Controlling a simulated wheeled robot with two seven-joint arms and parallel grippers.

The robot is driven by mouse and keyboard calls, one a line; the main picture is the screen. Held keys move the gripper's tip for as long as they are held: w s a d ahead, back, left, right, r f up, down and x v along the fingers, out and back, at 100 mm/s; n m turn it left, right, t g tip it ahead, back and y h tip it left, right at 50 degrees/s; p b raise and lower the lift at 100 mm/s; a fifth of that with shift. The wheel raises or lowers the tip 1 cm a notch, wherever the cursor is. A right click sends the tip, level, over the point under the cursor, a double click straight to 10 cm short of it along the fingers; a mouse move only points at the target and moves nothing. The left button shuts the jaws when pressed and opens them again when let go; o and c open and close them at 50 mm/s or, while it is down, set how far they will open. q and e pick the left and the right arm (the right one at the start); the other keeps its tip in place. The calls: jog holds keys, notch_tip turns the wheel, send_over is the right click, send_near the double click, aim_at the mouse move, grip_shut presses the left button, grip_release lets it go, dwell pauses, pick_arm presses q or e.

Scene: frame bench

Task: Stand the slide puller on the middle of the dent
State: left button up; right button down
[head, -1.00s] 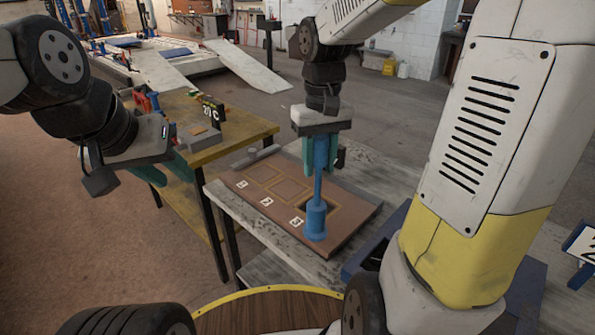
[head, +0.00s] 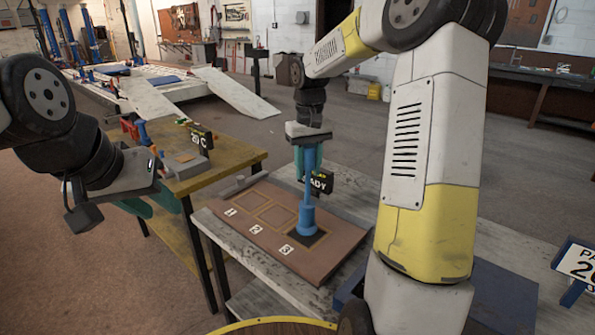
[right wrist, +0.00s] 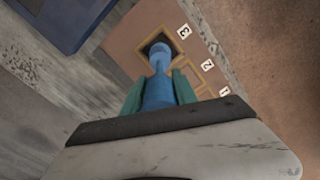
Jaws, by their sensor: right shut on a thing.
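The blue slide puller (head: 308,217) is upright, with a thin shaft and a thick lower end. My right gripper (head: 308,166) is shut on its upper part; the green fingers also show around it in the right wrist view (right wrist: 158,92). Its lower end is over the dark square (head: 318,240) beside label 3 on the brown panel (head: 262,232). I cannot tell whether it touches. The puller hides part of that square, and no separate dent shape can be made out. My left gripper (head: 150,204) is open and empty, left of the panel.
The panel lies on a grey bench (head: 285,275), with two framed squares beside labels 1 and 2. A black sign (head: 322,182) stands behind the puller. A wooden table (head: 215,170) with tools is at the left. A blue tray (right wrist: 70,22) lies near the panel.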

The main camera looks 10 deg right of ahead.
aim_at(308, 191)
jog(key=shift+f, duration=1.15)
jog(key=c, duration=1)
grip_release()
jog(key=shift+f, duration=0.1)
jog(key=shift+o, duration=0.2)
